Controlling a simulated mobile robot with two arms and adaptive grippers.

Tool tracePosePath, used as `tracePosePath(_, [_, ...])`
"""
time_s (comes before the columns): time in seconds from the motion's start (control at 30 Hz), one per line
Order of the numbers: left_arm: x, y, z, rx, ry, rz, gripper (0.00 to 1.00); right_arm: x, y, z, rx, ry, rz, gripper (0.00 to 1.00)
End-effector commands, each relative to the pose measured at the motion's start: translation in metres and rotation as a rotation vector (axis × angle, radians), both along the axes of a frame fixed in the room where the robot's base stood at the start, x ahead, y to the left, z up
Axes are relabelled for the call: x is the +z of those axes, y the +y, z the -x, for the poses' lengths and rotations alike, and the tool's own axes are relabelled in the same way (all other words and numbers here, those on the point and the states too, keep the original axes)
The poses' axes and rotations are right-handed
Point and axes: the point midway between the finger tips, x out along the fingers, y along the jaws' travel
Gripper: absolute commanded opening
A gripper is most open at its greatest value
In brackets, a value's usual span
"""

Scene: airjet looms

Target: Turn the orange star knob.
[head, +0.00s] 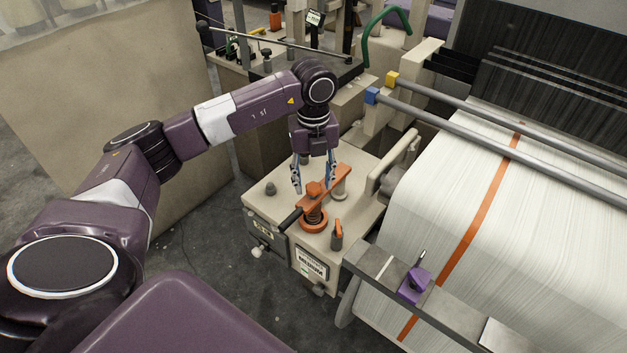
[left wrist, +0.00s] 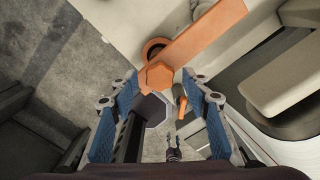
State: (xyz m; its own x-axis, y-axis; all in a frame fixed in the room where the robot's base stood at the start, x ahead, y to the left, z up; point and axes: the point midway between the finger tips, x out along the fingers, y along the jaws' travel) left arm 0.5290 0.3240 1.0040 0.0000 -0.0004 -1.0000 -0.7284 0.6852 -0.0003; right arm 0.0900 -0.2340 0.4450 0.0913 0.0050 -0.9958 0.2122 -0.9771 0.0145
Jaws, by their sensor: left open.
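An orange knob with an angular outline (head: 314,188) sits on an orange bar (head: 340,180) above a dark spring and an orange base ring (head: 313,220), on a beige machine box. I take it for the star knob. My left gripper (head: 314,184) points down over it, open, with one blue finger on each side. In the left wrist view the knob (left wrist: 160,75) lies just ahead of the gap between the open fingers (left wrist: 161,100). I cannot tell whether a finger touches it. The bar slants up to the right there. My right gripper is not in view.
A small orange-topped lever (head: 338,229) stands close in front of the knob; it also shows in the left wrist view (left wrist: 181,103). A beige handle (head: 393,165) and the white fabric roll (head: 480,190) lie to the right.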

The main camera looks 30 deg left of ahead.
Motion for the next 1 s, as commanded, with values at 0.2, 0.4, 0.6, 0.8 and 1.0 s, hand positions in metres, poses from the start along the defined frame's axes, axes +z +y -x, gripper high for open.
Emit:
tracePosePath(0.2, [0.026,0.000,0.000,0.000,-0.001,-0.001,0.43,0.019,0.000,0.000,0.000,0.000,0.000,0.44])
tracePosePath(0.4, [0.046,0.000,0.000,0.000,-0.001,0.000,0.43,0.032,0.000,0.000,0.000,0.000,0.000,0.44])
tracePosePath(0.6, [0.053,0.000,0.000,0.000,0.000,0.000,0.43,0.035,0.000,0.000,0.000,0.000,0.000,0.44])
tracePosePath(0.8, [0.053,0.000,0.000,0.000,0.000,0.000,0.43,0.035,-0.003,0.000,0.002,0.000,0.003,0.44])
tracePosePath(1.0, [0.069,0.000,-0.001,0.000,-0.004,0.001,0.43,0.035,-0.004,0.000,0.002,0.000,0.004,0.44])
